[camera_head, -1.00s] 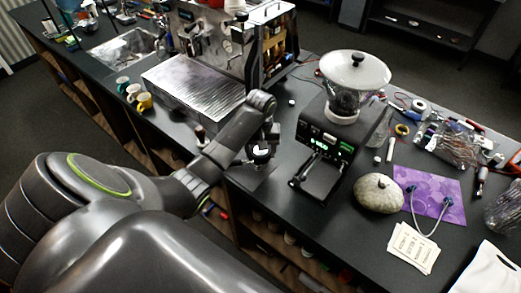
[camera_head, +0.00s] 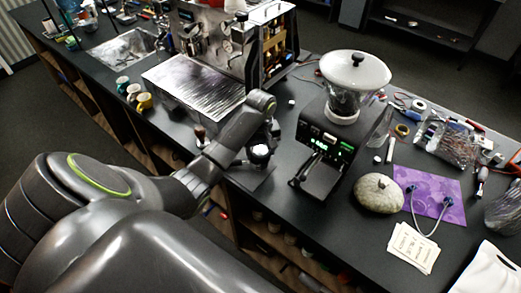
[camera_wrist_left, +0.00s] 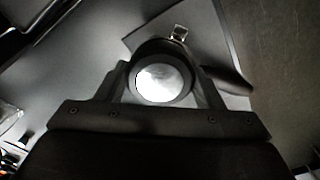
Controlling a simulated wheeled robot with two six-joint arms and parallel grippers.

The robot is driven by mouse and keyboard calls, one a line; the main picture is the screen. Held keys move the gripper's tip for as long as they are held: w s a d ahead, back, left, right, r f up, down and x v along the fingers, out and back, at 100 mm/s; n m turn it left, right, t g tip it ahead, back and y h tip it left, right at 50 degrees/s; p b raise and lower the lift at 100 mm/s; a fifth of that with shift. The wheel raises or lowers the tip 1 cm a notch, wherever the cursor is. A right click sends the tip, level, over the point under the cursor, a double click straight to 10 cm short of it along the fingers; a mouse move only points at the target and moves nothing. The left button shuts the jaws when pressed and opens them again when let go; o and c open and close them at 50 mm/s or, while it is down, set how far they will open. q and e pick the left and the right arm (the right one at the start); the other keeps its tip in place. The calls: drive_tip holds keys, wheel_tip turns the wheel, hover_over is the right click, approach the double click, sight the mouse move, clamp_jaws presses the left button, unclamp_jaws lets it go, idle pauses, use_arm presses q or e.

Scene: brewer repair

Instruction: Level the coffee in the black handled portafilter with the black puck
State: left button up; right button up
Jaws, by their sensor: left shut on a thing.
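My left gripper (camera_wrist_left: 163,72) is shut on the black puck (camera_wrist_left: 163,84), a round dark piece with a bright, shiny top. In the head view, the puck (camera_head: 260,151) shows as a pale disc below my left wrist, near the counter's front edge. The black handled portafilter (camera_wrist_left: 229,80) lies beneath the puck in the wrist view. Its dark handle points right and a small metal part shows at the top. The puck hides the basket, so I cannot see the coffee or tell whether the puck touches it. My right gripper is out of view.
A grinder (camera_head: 326,139) with a glass hopper stands right of the gripper. The espresso machine (camera_head: 214,40) and its drip tray (camera_head: 194,83) are behind. A dark mat (camera_head: 250,179) lies below the gripper. A round stone-like object (camera_head: 378,194) sits farther right.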

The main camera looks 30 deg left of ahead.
use_arm(q)
drive_tip(key=shift+n, duration=4.3)
drive_tip(key=shift+s+r+n, duration=0.2)
drive_tip(key=shift+s+n, duration=0.1)
drive_tip(key=shift+n, duration=0.4)
drive_tip(key=shift+w+a+f, duration=0.1)
drive_tip(key=shift+w+f, duration=0.15)
drive_tip(key=shift+w, duration=0.1)
drive_tip(key=shift+m, duration=3.5)
drive_tip(key=shift+r, duration=0.2)
drive_tip(key=shift+s+r, duration=0.15)
drive_tip(key=shift+r, duration=0.75)
drive_tip(key=shift+f, duration=1.05)
